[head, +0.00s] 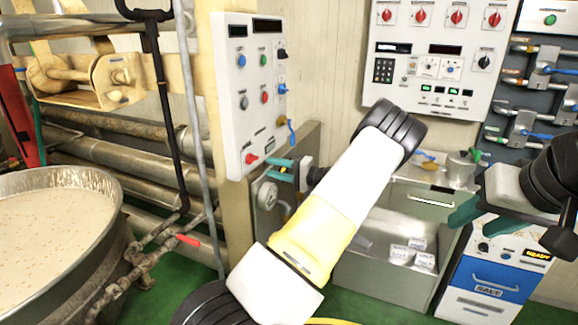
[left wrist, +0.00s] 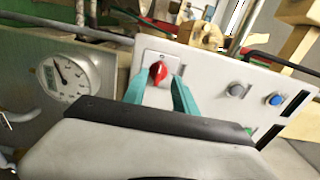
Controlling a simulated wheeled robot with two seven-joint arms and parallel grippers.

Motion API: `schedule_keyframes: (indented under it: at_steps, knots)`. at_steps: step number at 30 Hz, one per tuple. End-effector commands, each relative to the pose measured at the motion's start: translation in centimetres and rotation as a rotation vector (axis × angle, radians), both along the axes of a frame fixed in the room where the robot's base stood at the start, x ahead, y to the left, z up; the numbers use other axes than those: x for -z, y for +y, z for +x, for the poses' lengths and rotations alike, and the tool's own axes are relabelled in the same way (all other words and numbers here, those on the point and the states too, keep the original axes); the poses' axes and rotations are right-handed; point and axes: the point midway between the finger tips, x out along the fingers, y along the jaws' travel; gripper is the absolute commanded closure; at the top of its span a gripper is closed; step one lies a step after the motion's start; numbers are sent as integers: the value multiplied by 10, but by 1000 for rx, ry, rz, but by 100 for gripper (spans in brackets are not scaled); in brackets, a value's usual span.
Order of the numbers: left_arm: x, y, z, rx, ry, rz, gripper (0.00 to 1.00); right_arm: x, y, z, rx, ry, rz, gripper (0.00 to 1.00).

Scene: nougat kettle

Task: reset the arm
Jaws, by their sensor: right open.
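My left gripper (head: 269,169) is in front of the lower part of a white upright control panel (head: 233,110), close to its red knob (head: 251,159). In the left wrist view the two teal fingers (left wrist: 159,82) stand apart, with the red knob (left wrist: 157,72) appearing between and just beyond their tips. I cannot tell whether they touch it. Nothing is held. My right gripper (head: 458,215) is at the right, its teal fingers open and empty in front of a grey metal cabinet. My left arm's white and yellow links cross the middle of the head view.
A round kettle (head: 112,240) of pale mixture stands at the left, beside pipes and a red-handled valve (head: 188,240). A dial gauge (left wrist: 66,78) is left of the panel in the left wrist view. A wall panel (head: 440,50) with red knobs hangs behind. Green floor shows below.

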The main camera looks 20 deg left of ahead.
Motion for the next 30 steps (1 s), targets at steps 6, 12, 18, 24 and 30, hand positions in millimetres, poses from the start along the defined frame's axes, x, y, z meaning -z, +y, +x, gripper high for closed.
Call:
schedule_keyframes:
  at_steps: [6, 12, 18, 24, 30]
  knots:
    - [0, 0, 0, 0, 0, 0, 66, 0, 0, 0, 0, 0, 0, 56]
    - [-2, 5, -9, -29, 0, -48, 66, 0, 0, 0, 0, 0, 0, 56]
    - [-7, 15, -60, -154, 11, -331, 66, 0, 0, 0, 0, 0, 0, 56]
    - [-15, -4, -119, -228, 12, -702, 66, 0, 0, 0, 0, 0, 0, 56]
    - [-37, -42, -168, -200, -16, -1043, 66, 0, 0, 0, 0, 0, 0, 56]
